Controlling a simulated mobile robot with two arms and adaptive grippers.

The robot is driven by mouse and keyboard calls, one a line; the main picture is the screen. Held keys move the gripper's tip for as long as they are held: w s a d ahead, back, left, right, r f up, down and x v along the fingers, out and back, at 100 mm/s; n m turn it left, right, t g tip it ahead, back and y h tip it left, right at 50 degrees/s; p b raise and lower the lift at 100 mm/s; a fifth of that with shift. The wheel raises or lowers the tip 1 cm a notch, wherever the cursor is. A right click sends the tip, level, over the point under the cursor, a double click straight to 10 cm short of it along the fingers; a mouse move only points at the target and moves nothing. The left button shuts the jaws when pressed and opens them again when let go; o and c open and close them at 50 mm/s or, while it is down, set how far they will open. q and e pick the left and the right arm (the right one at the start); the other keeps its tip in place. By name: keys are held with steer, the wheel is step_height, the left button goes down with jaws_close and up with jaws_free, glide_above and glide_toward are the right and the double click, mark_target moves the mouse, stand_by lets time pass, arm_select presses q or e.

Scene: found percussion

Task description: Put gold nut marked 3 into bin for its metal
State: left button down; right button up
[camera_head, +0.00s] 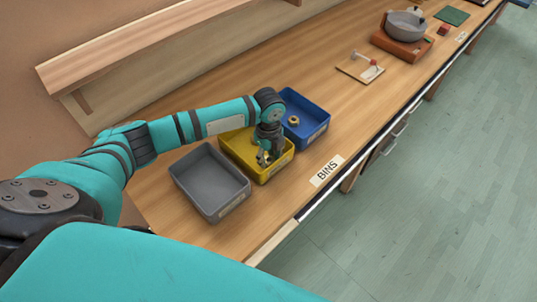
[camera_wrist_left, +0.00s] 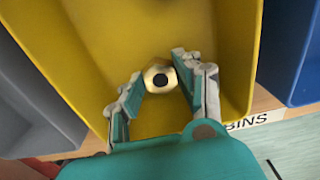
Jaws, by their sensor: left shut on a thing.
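My left gripper (camera_head: 264,157) reaches down into the yellow bin (camera_head: 232,149). It also shows in the wrist view (camera_wrist_left: 158,72), with its two fingers shut on a gold nut (camera_wrist_left: 160,78). The nut is pale gold with a dark hole, held between the fingertips over the yellow bin's inside (camera_wrist_left: 80,45). No number on it can be read. I cannot tell whether it touches the bin floor. In the head view the held nut is mostly hidden by the fingers. My right gripper is not in view.
The grey bin (camera_head: 205,170) is left of the yellow one and looks empty. The blue bin (camera_head: 315,114), to the right, holds a brownish-gold ring-shaped piece (camera_head: 294,121). A BINS label (camera_head: 327,171) lies at the table's front edge. A shelf (camera_head: 140,45) runs along the wall.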

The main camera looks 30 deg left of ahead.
arm_select(q)
steer(key=shift+f, duration=0.15)
steer(key=c, duration=1.2)
jaws_free()
steer(key=o, duration=0.3)
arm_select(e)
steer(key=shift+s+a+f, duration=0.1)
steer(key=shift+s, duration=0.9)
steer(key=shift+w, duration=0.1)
